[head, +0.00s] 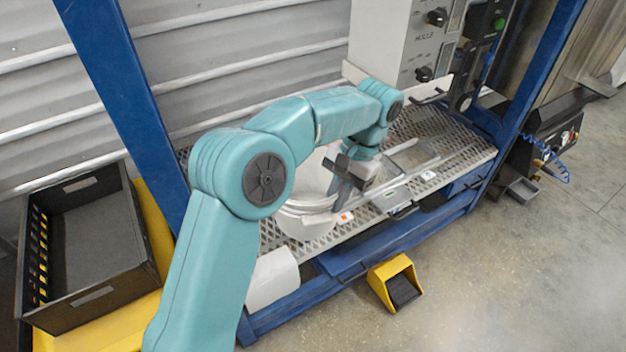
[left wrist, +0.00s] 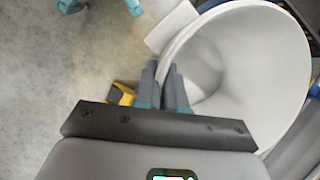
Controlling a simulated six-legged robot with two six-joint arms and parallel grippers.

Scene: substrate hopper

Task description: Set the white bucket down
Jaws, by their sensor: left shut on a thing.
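The white bucket (head: 304,226) is in the middle of the head view, upright or nearly so, over the mesh shelf (head: 345,239) of the blue frame. My left arm hides part of it. In the left wrist view the bucket (left wrist: 245,60) fills the upper right, and I look into its pale inside. My left gripper (head: 338,184) is shut on the bucket's near rim; its two grey fingers (left wrist: 165,80) show close together at the rim in the wrist view. I cannot tell whether the bucket's base touches the shelf. My right gripper is not in view.
A black crate (head: 134,268) sits on a yellow base at the left. A grey control box (head: 385,40) stands behind the shelf. Metal rails (head: 405,185) lie right of the bucket. A yellow foot pedal (head: 392,268) is on the floor. Blue posts (head: 125,85) bound the shelf.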

